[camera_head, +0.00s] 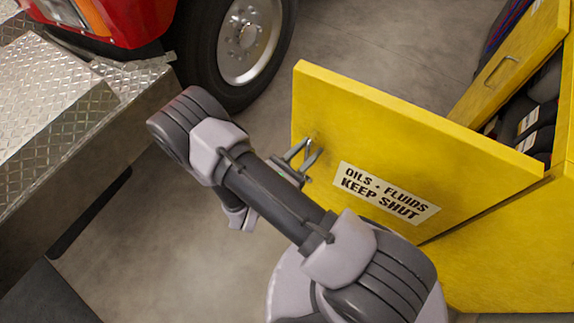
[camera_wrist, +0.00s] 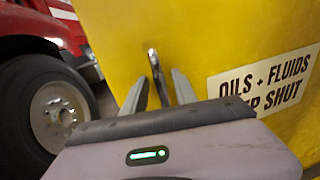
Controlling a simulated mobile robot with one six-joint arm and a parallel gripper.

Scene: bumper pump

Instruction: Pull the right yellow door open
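The yellow door (camera_head: 390,125) labelled "OILS + FLUIDS KEEP SHUT" stands swung out from the yellow cabinet (camera_head: 510,250), with a gap showing the inside behind it. Its metal handle (camera_head: 312,157) is near the door's left edge. The door (camera_wrist: 220,40) and the handle (camera_wrist: 154,65) also show in the wrist view. My gripper (camera_wrist: 159,80) is at the handle, its two fingers on either side of the bar. The fingers look apart, with yellow showing beside the bar. Contact with the handle cannot be made out.
Another yellow panel with a handle (camera_head: 500,70) stands behind at the right, beside dark bottles (camera_head: 540,120). A red vehicle (camera_head: 110,20) with a large wheel (camera_head: 240,45) is at the upper left. A diamond-plate metal step (camera_head: 60,110) lies left. Grey floor (camera_head: 130,220) is clear between.

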